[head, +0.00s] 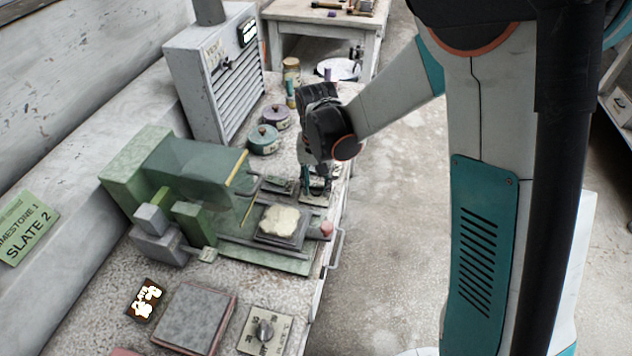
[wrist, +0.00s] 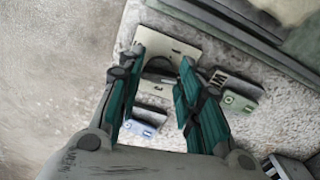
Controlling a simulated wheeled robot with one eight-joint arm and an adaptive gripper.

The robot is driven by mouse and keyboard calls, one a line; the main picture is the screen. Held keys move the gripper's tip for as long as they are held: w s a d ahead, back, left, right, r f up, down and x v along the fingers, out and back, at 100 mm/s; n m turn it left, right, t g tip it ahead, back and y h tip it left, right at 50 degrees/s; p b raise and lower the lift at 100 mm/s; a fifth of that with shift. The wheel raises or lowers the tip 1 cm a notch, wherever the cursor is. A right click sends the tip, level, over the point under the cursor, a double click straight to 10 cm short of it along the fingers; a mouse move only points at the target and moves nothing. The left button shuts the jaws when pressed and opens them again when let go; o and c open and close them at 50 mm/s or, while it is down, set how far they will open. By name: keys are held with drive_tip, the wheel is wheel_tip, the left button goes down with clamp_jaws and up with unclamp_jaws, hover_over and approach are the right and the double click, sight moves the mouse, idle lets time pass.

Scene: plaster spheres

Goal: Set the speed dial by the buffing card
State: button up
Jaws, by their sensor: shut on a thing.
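A green card (head: 22,228) at the left edge reads "LIMESTONE 1" and "SLATE 2"; its top line is too small to read. My gripper (head: 317,190) points down at the bench's right side, beyond the green machine. In the wrist view, my gripper (wrist: 160,80) is shut on a dark knob on a cream plate (wrist: 180,50). The fingers hide much of the knob, and I cannot read its setting. I cannot tell from labels which is the speed dial.
The green machine (head: 192,160) fills the middle bench, with a pale-topped slab (head: 279,222) beside my gripper. A louvred grey cabinet (head: 212,75) and lidded pots (head: 264,140) stand behind. Small boxes with green (wrist: 240,100) and blue (wrist: 146,125) labels lie near the fingers.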

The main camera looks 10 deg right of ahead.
sight(318, 186)
drive_tip(key=n, duration=0.6)
drive_tip(key=shift+d, duration=0.15)
drive_tip(key=n, duration=0.6)
drive_tip(key=shift+w+d, duration=0.1)
idle(0.4)
drive_tip(key=o, duration=1.1)
drive_tip(key=shift+c, duration=0.2)
wheel_tip(318, 186, up, 12)
